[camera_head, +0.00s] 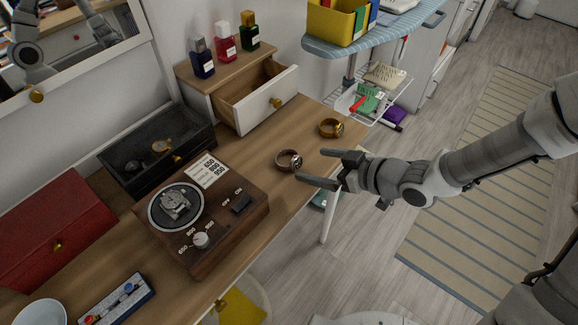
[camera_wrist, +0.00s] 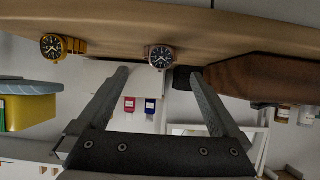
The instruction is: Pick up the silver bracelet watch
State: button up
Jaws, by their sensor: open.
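The silver bracelet watch (camera_head: 289,160) stands on the wooden desk near its front edge, its dark dial facing my gripper. In the wrist view the watch (camera_wrist: 161,57) shows a pale, slightly pinkish case, just beyond and between the fingertips. My gripper (camera_head: 322,166) is open and empty, to the right of the watch in the head view; its two fingers (camera_wrist: 160,74) also show in the wrist view. The fingers appear apart from the watch. A gold watch (camera_head: 331,128) stands behind and to the right of it, and also shows in the wrist view (camera_wrist: 54,47).
A wooden dial box (camera_head: 236,222) sits left of the silver watch. Behind are an open drawer (camera_head: 262,103) and perfume bottles (camera_head: 226,42). The desk around the silver watch is clear.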

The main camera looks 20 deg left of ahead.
aim_at(298, 161)
jog(key=x, duration=0.2)
jog(key=shift+a+f+b, duration=0.15)
jog(key=shift+a+b, duration=0.05)
jog(key=shift+b, duration=0.15)
jog(key=b+x, duration=0.2)
jog(key=x, duration=0.2)
jog(key=shift+f, duration=0.1)
jog(key=shift+w+a+f+b, duration=0.2)
jog(key=shift+a+b, duration=0.15)
jog(key=shift+a, duration=0.15)
jog(key=shift+r, duration=0.15)
jog(key=c, duration=1.3)
